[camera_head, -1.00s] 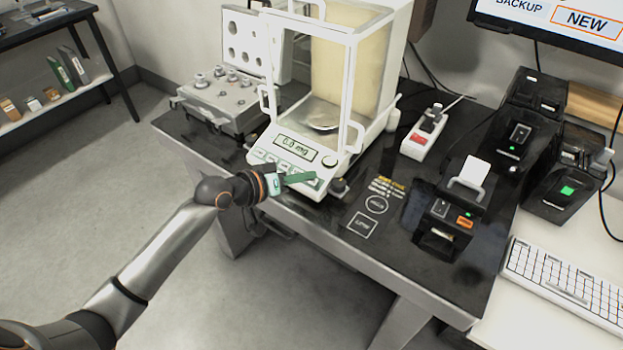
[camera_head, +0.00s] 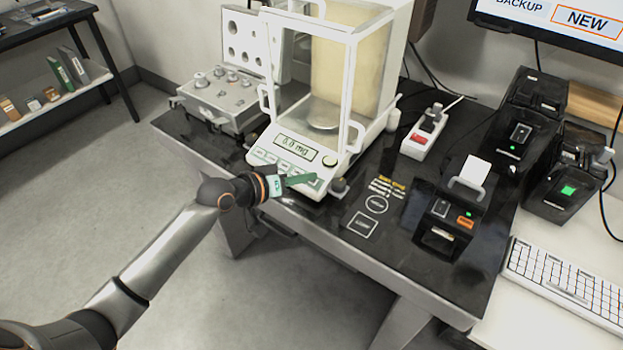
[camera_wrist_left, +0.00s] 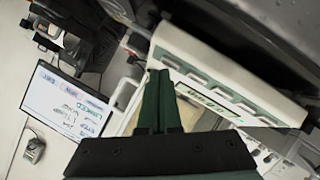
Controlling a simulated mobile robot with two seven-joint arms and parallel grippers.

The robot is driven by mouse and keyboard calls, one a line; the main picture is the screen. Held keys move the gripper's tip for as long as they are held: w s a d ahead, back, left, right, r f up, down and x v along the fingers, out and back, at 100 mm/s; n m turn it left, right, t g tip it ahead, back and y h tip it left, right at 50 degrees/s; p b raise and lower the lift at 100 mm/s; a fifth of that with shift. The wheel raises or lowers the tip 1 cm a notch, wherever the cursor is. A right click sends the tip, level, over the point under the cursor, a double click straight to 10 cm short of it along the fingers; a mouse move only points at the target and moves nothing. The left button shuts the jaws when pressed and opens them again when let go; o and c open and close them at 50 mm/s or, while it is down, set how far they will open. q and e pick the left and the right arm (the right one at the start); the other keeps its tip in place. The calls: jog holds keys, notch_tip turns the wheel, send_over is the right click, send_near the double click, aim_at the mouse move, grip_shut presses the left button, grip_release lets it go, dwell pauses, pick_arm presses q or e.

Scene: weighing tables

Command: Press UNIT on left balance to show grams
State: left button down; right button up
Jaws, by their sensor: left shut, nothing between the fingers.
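The left balance (camera_head: 331,115) is a white analytical balance with a glass draft shield, standing on the dark table. Its display (camera_head: 296,147) reads what looks like 0.0 mg. A row of buttons (camera_head: 273,163) runs along the front panel below the display; their labels are too small to read. My left gripper (camera_head: 314,176) is shut and empty, its green fingertips over the right end of the button row. I cannot tell whether they touch. In the left wrist view the green fingers (camera_wrist_left: 158,105) point toward the balance's front panel (camera_wrist_left: 215,85). My right gripper is not in view.
A grey weight case (camera_head: 225,95) with metal weights stands left of the balance. A power strip (camera_head: 425,133), a small black printer (camera_head: 450,215) and other black devices (camera_head: 520,130) are at right. Square and round markings (camera_head: 362,224) lie on bare table in front.

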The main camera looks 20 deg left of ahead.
pick_arm(q)
jog(key=shift+w+f, duration=0.1)
jog(key=shift+f, duration=0.25)
dwell(0.5)
jog(key=shift+r, duration=0.1)
jog(key=shift+s+r+p, duration=0.25)
jog(key=shift+r+p, duration=0.35)
jog(key=shift+p, duration=0.15)
jog(key=r+p, duration=0.1)
jog(key=s+r+p, duration=0.1)
jog(key=r+p, duration=0.2)
jog(key=p, duration=0.1)
jog(key=shift+s+a+r, duration=0.35)
dwell(0.8)
jog(key=s+f+m+y, duration=0.1)
jog(key=s+f+y, duration=0.1)
jog(key=s+f, duration=0.7)
jog(key=s+f+m+g+y, duration=0.1)
jog(key=s+f+y, duration=0.2)
jog(key=s+f, duration=0.6)
jog(key=s, duration=0.6)
jog(key=shift+a+f+m+g, duration=0.2)
jog(key=shift+m+g, duration=0.1)
jog(key=shift+m, duration=0.1)
